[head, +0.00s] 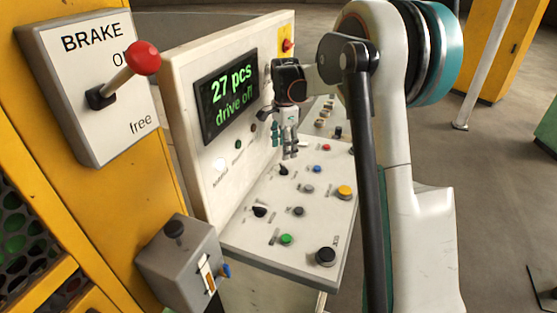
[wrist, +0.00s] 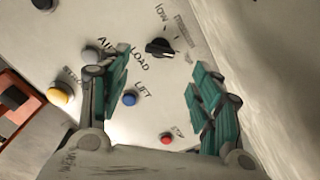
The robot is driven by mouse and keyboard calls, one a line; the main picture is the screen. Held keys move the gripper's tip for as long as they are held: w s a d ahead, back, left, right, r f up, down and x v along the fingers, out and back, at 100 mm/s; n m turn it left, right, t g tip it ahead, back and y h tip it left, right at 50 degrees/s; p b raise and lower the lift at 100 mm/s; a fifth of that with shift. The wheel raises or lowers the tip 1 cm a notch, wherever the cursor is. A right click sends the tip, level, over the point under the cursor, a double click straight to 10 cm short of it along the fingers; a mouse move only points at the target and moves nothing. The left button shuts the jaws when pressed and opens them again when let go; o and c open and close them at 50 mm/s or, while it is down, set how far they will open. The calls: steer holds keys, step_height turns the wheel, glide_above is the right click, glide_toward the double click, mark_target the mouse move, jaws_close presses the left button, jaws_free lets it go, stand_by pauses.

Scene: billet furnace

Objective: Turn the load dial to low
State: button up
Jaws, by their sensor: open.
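The load dial (wrist: 160,47) is a small black knob on the pale sloped panel, beside the word LOAD in the wrist view. The word "low" is printed above it there. Its bar lies roughly across the picture; I cannot tell which mark it points at. In the head view the dial (head: 283,170) sits on the panel's upper left part. My gripper (head: 289,155) hangs over the panel near the dial. In the wrist view its two green-padded fingers (wrist: 165,65) are wide apart and empty, with the dial showing between them, near the tips.
A blue button (head: 317,169), red button (head: 326,147), grey button (head: 307,188) and yellow button (head: 344,191) stand close around the dial. Another black knob (head: 259,211) is nearer. An upright display (head: 228,97) reads "27 pcs, drive off". A brake lever (head: 130,72) is at the left.

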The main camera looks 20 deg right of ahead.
mark_target(284, 167)
step_height(284, 167, down, 8)
steer(key=shift+r+b, duration=0.2)
steer(key=shift+b, duration=1.05)
steer(key=c, duration=1.1)
